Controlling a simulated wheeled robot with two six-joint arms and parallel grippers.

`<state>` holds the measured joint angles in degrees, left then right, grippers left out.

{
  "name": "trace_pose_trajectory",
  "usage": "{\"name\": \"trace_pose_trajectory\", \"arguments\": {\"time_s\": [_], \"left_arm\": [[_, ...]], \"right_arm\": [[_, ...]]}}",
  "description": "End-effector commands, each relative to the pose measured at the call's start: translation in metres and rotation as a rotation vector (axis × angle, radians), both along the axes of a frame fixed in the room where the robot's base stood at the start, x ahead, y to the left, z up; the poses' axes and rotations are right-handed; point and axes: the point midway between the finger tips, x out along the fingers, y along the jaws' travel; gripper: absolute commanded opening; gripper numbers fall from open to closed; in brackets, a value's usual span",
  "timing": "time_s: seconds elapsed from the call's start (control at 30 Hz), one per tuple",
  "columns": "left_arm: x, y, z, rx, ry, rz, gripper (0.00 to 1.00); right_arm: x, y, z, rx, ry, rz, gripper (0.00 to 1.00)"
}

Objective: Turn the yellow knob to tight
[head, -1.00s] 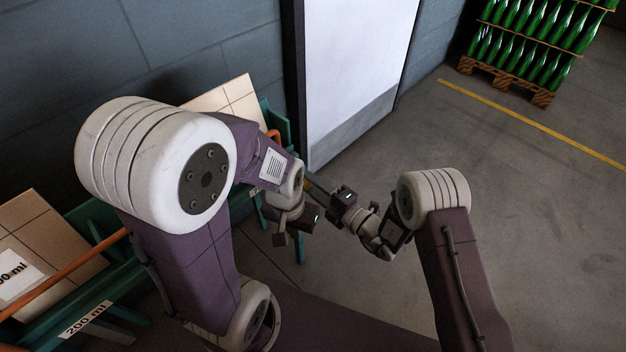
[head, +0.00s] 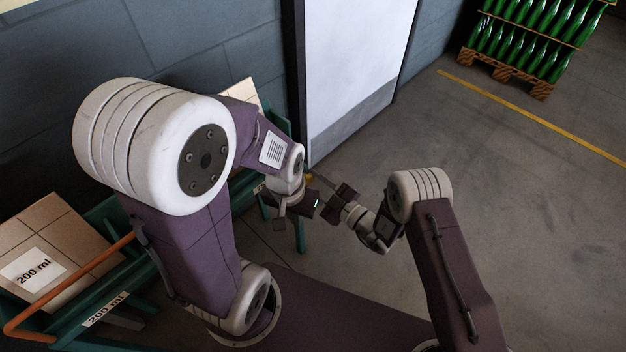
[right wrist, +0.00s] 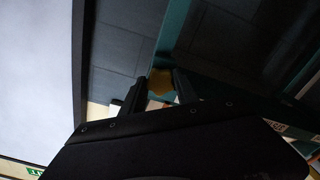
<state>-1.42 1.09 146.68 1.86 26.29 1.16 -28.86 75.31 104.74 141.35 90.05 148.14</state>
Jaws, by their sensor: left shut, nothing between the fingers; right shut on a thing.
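The yellow knob (right wrist: 161,82) shows between the fingertips of my right gripper (right wrist: 158,88) in the right wrist view. The gripper is shut on it, and the fingers cover its sides. In the head view the knob (head: 310,177) is a small yellow spot at the end of the teal rack, at the tips of my right gripper (head: 319,181). Its markings and the tight position cannot be read. My left gripper (head: 280,224) is shut and empty, lower and left of the knob, beside the rack and apart from the knob.
The teal rack (head: 120,215) runs along the wall with cartons (head: 62,235) on it, an orange rail (head: 75,285) and a 200 ml label (head: 104,310). A pale door (head: 355,65) stands behind. Green bottles (head: 530,40) stand on a pallet at upper right. The floor at right is clear.

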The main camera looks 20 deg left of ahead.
Motion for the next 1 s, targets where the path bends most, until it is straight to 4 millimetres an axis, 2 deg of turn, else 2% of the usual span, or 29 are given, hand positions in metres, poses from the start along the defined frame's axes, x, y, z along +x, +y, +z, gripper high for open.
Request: {"name": "trace_pose_trajectory", "arguments": {"time_s": [0.43, 1.0], "left_arm": [[0.0000, 0.0000, 0.0087, 0.000, 0.000, 0.000, 0.00], [0.0000, 0.0000, 0.0095, 0.000, 0.000, 0.000, 0.00]], "right_arm": [[-0.0009, -0.0002, -0.0012, 0.082, 0.207, 0.000, 0.00], [-0.0010, -0.0001, -0.0017, 0.096, 0.242, 0.000, 0.00]]}}
